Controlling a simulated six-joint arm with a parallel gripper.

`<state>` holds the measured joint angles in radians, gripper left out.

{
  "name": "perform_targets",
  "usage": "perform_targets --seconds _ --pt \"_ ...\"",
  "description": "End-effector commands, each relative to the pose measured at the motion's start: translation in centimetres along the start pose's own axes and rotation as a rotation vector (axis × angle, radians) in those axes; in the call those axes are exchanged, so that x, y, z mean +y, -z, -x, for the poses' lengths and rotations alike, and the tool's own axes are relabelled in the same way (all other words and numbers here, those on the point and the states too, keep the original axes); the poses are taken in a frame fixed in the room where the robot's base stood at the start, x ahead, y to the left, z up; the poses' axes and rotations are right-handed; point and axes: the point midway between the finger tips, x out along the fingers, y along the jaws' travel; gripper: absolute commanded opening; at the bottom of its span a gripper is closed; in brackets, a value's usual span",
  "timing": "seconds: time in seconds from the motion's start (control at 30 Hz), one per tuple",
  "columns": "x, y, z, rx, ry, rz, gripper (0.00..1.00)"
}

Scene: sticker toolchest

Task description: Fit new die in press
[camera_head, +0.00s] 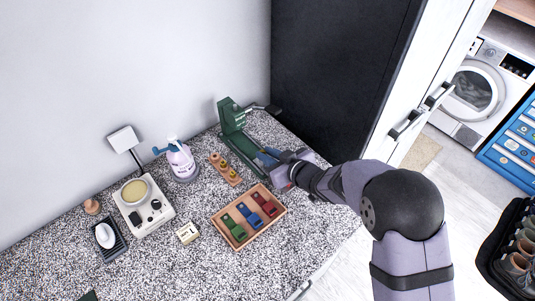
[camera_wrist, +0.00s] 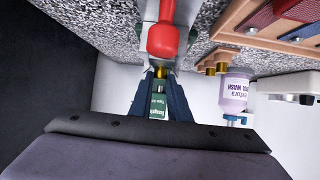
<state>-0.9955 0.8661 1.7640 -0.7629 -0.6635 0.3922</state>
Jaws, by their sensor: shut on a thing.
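The green press (camera_head: 232,116) stands on the speckled counter near the dark panel, its base reaching toward my gripper (camera_head: 268,158). In the wrist view, my gripper (camera_wrist: 160,78) has its dark blue fingers shut on a small brass die (camera_wrist: 160,72), of which only a little shows. A green part with a pale label (camera_wrist: 157,103) shows between the fingers, and a red rounded piece (camera_wrist: 163,40) lies just beyond the tips. I cannot tell whether the die touches the press. A wooden block (camera_head: 222,170) with brass pieces stands left of the press.
A wooden tray (camera_head: 228,241) with green, blue and red pieces lies in front. A spray bottle (camera_head: 181,160), a small labelled box (camera_head: 188,233) and a white device with a round yellow top (camera_head: 150,218) stand to the left. The dark panel (camera_head: 335,75) bounds the right.

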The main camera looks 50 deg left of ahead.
Motion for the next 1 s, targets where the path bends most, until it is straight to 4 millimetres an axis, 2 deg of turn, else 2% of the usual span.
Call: perform_targets --seconds 1.0 --pt "0.0 -0.9 -0.4 -0.003 0.000 0.000 0.00"
